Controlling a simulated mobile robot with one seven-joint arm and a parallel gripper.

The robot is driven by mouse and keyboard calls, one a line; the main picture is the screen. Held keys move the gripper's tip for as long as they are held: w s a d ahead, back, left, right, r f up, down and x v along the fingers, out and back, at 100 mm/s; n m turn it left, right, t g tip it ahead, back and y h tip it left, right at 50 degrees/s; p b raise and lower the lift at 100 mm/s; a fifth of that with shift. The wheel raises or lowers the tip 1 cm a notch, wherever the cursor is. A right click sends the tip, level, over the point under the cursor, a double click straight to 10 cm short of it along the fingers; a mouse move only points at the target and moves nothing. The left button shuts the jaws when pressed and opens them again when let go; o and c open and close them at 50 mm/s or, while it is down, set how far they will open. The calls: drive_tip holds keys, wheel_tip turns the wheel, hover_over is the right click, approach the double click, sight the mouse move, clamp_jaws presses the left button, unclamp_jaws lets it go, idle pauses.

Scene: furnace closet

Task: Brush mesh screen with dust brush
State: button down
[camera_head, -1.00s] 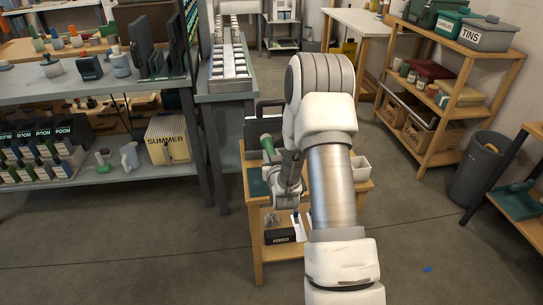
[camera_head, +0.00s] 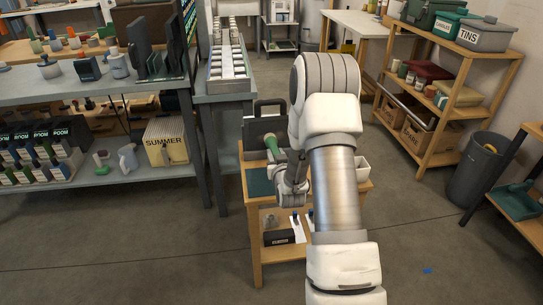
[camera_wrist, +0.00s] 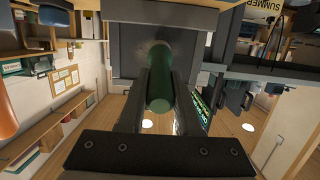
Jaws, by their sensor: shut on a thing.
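My gripper (camera_wrist: 161,78) is shut on the green handle of the dust brush (camera_wrist: 160,98), with a dark finger on each side of it. The brush's green handle also shows in the head view (camera_head: 272,146), above the wooden cart. Its bristles are hidden. A dark grey framed panel, probably the mesh screen (camera_head: 259,128), stands upright at the back of the cart. In the wrist view the panel (camera_wrist: 125,38) lies beyond the brush. I cannot tell whether the brush touches it.
The wooden cart (camera_head: 254,215) holds a white bin (camera_head: 362,167) at right and a dark box (camera_head: 279,237) on its lower shelf. A grey workbench (camera_head: 95,96) stands left, a wooden shelf (camera_head: 452,100) and a dark trash can (camera_head: 478,170) right.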

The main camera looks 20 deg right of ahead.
drive_tip(key=shift+d, duration=0.2)
drive_tip(key=shift+a, duration=0.15)
idle(0.3)
drive_tip(key=shift+w+a+b, duration=0.2)
drive_tip(key=shift+a+b, duration=0.05)
drive_tip(key=shift+a, duration=0.4)
drive_tip(key=shift+w+a+b, duration=0.25)
drive_tip(key=shift+a, duration=0.45)
drive_tip(key=shift+w+a+b, duration=0.2)
drive_tip(key=shift+a+b, duration=0.05)
drive_tip(key=shift+a, duration=0.4)
drive_tip(key=shift+s+d+b, duration=0.2)
drive_tip(key=shift+d+b, duration=0.05)
drive_tip(key=shift+d, duration=0.5)
drive_tip(key=shift+s+d+b, duration=0.2)
drive_tip(key=shift+d+b, duration=0.05)
drive_tip(key=shift+d, duration=0.45)
drive_tip(key=shift+s+d+b, duration=0.2)
drive_tip(key=shift+d+b, duration=0.05)
drive_tip(key=shift+d, duration=0.5)
drive_tip(key=shift+a, duration=0.1)
drive_tip(key=shift+w+a+b, duration=0.3)
drive_tip(key=shift+a+b, duration=0.1)
drive_tip(key=shift+a, duration=0.65)
drive_tip(key=shift+w+a+b, duration=0.25)
drive_tip(key=shift+a+b, duration=0.1)
drive_tip(key=shift+a, duration=0.7)
